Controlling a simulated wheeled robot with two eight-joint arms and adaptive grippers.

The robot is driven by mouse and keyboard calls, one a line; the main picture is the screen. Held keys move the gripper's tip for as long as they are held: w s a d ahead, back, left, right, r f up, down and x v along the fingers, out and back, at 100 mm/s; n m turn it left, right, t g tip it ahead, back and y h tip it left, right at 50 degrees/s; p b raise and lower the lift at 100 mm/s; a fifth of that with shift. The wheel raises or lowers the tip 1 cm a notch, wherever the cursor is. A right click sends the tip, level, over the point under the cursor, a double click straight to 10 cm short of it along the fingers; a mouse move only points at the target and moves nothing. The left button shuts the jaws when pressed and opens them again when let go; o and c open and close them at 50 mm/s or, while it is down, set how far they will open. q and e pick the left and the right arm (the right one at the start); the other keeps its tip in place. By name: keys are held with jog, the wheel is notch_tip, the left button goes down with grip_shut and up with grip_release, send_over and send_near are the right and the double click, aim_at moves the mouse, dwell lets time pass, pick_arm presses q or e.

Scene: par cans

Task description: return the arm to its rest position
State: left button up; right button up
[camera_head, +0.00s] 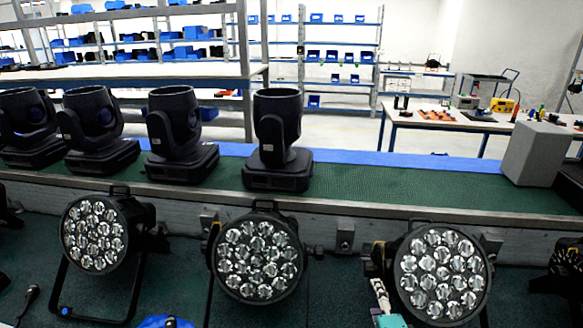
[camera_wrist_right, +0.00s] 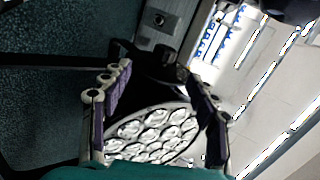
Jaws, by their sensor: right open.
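Three black par cans with round clusters of clear lenses stand in a row: a left one (camera_head: 95,234), a middle one (camera_head: 258,258) and a right one (camera_head: 441,273). My right gripper (camera_head: 379,288) shows at the bottom, just left of the right can's lens face, with its teal body cut off by the frame edge. In the right wrist view my right gripper (camera_wrist_right: 160,92) has its two fingers spread, and a par can's lens face (camera_wrist_right: 155,135) shows between and beyond them. I cannot tell whether a finger touches the can.
Several black moving-head lights (camera_head: 278,140) stand on the green conveyor belt (camera_head: 400,188) behind the cans. A grey box (camera_head: 533,153) sits at the belt's right. A workbench (camera_head: 460,122) and shelves with blue bins are farther back. Another lamp is cut off at the right edge.

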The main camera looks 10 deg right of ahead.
jog(key=s+a+f+n+g+y, duration=0.2)
jog(key=s+a+n+g, duration=0.4)
jog(key=n, duration=1.2)
jog(key=s+a+f, duration=0.1)
jog(key=s, duration=0.3)
jog(key=shift+a+f+n+g, duration=0.25)
jog(key=shift+a+n+g, duration=0.15)
jog(key=shift+c, duration=0.4)
